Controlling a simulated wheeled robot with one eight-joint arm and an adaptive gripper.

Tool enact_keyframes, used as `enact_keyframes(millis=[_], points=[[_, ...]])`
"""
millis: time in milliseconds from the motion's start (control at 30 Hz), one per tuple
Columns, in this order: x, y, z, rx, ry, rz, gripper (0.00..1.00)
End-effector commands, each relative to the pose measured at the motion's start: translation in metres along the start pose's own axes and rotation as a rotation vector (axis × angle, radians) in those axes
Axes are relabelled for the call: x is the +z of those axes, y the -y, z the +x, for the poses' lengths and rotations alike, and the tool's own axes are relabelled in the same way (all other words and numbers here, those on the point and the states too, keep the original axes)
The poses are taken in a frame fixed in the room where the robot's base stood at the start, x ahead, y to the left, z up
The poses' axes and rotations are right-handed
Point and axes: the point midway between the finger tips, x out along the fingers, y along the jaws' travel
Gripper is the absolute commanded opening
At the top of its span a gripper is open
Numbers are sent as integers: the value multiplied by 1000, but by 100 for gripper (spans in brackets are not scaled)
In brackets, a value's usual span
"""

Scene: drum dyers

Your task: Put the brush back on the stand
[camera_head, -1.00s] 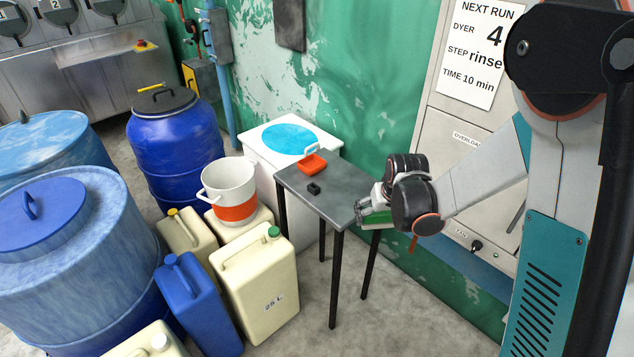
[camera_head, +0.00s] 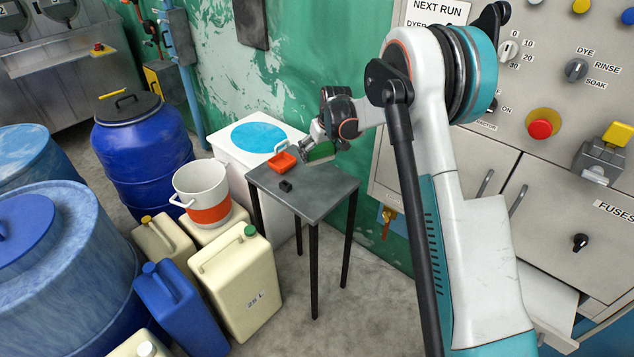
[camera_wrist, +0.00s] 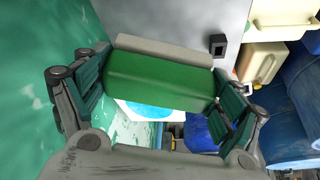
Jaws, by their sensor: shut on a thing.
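The brush has a green block and a pale strip of bristles. It is between my fingers in the wrist view (camera_wrist: 158,80) and small in the head view (camera_head: 321,153). My gripper (camera_head: 313,155) is shut on the brush, one finger at each end. It holds the brush near the back edge of a grey-topped stand (camera_head: 315,199) with thin black legs. Whether the bristles touch the top is unclear. In the wrist view the grey top (camera_wrist: 200,20) lies beyond the brush, which partly hides it.
A white chest (camera_head: 232,157) with a blue round patch stands behind left. A bucket (camera_head: 203,190) and several canisters stand left. The control cabinet (camera_head: 505,170) is at right.

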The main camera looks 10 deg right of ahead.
Motion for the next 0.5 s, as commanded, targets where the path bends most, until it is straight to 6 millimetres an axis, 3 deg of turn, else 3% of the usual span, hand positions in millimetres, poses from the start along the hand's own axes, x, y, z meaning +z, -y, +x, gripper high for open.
enact_keyframes(millis=[33,200,500], points=[[6,0,15,0,0,0,64],[21,0,50,0,0,0,64],[32,0,76,0,0,0,64]])
